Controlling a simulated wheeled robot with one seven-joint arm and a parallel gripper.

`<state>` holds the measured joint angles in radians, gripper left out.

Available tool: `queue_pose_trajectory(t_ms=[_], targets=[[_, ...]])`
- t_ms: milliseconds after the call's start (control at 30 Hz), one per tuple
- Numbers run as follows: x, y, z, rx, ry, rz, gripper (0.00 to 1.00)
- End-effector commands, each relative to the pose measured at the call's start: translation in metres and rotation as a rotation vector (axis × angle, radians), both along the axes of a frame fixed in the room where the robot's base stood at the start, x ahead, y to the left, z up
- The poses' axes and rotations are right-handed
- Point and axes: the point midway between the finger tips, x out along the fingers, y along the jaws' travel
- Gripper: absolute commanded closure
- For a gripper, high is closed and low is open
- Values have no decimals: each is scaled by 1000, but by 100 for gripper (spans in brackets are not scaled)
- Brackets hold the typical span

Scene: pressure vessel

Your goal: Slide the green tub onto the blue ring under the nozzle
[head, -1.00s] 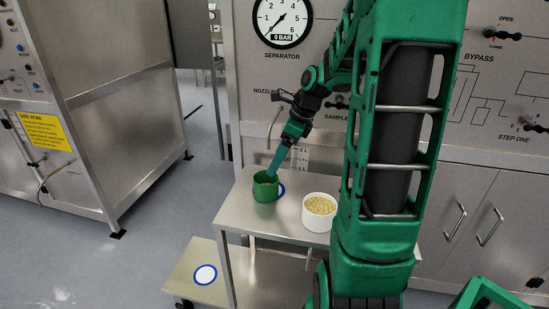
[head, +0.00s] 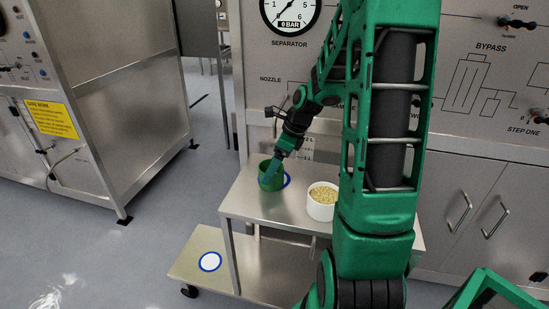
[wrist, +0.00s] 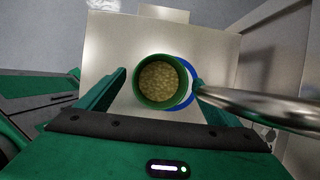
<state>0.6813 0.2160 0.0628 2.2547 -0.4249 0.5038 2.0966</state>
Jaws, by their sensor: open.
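The green tub (head: 271,176) stands upright on the steel table, and grain shows inside it in the wrist view (wrist: 160,84). The blue ring (head: 288,180) lies just right of the tub and is partly covered by it; its right edge also shows in the wrist view (wrist: 196,88). My gripper (wrist: 160,76) is open, with one finger on each side of the tub. I cannot tell whether either finger touches it. The nozzle (wrist: 262,106) shows as a metal pipe above the ring's right side. In the head view my arm hides the nozzle.
A white tub (head: 322,203) of grain stands right of the green tub on the table (head: 262,207). A lower shelf (head: 190,262) bears a white disc with a blue rim (head: 210,262). The panel wall rises behind. The table's front left is clear.

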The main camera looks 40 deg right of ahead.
Motion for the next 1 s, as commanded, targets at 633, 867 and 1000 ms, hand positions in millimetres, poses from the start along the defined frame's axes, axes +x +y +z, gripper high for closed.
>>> queue_pose_trajectory(t_ms=[633, 867, 1000], targets=[[6, 4, -17, -1, -1, 0, 33], [6, 4, -17, -1, -1, 0, 84], [6, 3, -17, 0, -1, 0, 84]])
